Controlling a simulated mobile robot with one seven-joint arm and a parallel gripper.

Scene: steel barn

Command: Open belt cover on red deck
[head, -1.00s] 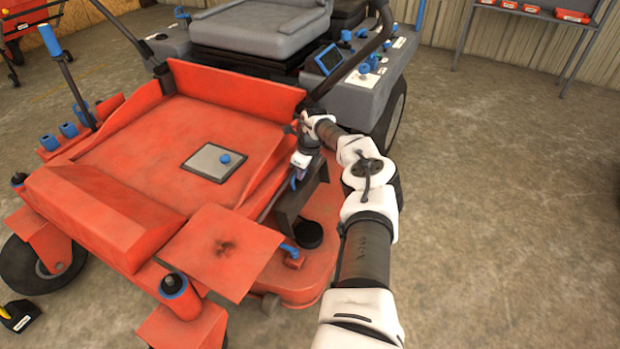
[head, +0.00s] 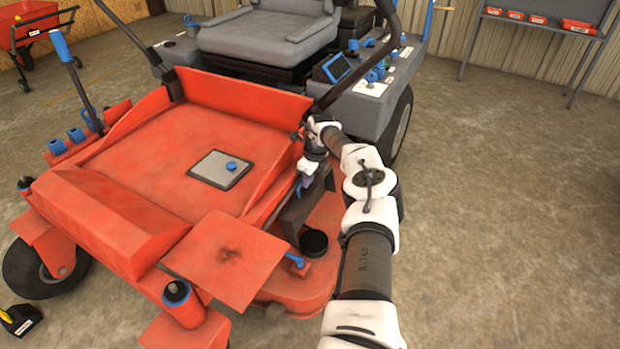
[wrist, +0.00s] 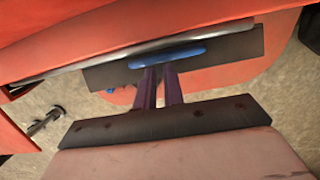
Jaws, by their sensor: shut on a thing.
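The red mower deck (head: 325,225) shows below the right side of the red platform. A dark cover (head: 293,218) sits over the deck, partly hidden by my arm and gripper. In the wrist view the dark cover (wrist: 235,46) appears as a dark plate with a blue handle (wrist: 168,54) across its middle. My gripper (head: 303,184) reaches down beside the platform's right edge. Its two purple fingers (wrist: 157,72) are shut on the blue handle. The fingertips are partly hidden by the handle.
The red platform (head: 150,140) with a grey plate (head: 219,169) lies left of my gripper. A black round cap (head: 314,243) and a red square plate (head: 225,258) are nearer. A rear tire (head: 402,122) stands behind my arm. The floor (head: 510,220) at right is clear.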

